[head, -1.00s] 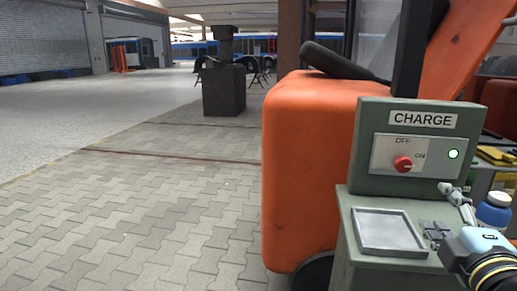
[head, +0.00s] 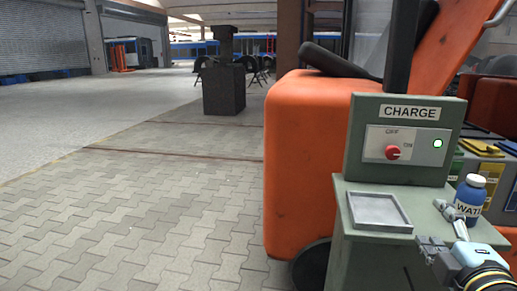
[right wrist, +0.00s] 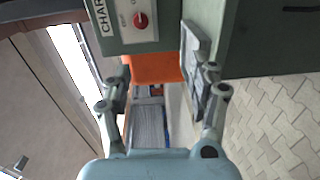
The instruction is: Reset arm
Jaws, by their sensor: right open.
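The green charge box (head: 405,165) is labelled CHARGE and carries a red rotary knob (head: 393,153) between OFF and ON marks, with a lit green lamp (head: 438,144). My right gripper (head: 439,230) is at the lower right, in front of the cabinet's right side, apart from the knob. Its two fingers are spread with nothing between them. In the right wrist view the open fingers (right wrist: 164,88) point toward the box, with the red knob (right wrist: 141,20) beyond them at the top. My left gripper is not in view.
A grey tray (head: 379,212) lies on the cabinet top, left of my right gripper. A blue water bottle (head: 470,196) stands close behind the gripper. An orange vehicle (head: 310,165) is left of the cabinet. The paved floor (head: 130,215) at left is clear.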

